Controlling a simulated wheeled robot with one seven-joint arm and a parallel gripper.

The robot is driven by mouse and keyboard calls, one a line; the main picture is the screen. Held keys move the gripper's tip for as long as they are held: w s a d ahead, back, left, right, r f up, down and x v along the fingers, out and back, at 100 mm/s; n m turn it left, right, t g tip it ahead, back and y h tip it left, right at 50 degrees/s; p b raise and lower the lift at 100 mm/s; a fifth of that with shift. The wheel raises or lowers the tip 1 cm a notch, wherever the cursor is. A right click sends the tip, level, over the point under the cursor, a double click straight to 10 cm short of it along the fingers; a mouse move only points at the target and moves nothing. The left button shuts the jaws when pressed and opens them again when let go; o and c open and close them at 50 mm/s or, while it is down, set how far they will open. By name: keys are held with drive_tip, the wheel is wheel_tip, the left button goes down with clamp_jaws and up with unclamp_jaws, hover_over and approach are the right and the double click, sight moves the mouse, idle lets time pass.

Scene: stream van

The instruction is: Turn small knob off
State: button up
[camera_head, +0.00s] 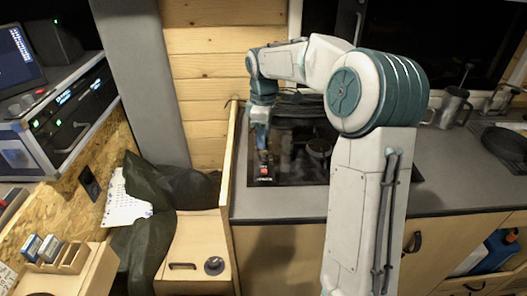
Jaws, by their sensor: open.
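The dark cooktop (300,165) is set into the grey counter behind my arm. My gripper (264,160) points down at the cooktop's left front part. It is small and dark in this view; its jaws are open and I see nothing held. A small red spot (264,170) shows right at the fingertips, close to the cooktop's front left corner. I cannot tell whether it belongs to a knob or to the gripper. The small knob itself is not clearly visible, and contact cannot be told. My arm covers the right part of the cooktop.
A wooden panel (229,160) stands just left of the cooktop. A dark cloth (150,235) drapes over the wooden bench (190,245). Electronics (70,115) stand at far left.

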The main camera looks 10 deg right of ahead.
sight(264, 153)
wheel_tip(264, 153, down, 6)
drive_tip(key=shift+f, duration=0.15)
drive_tip(key=shift+c, duration=0.2)
drive_tip(key=c, duration=0.9)
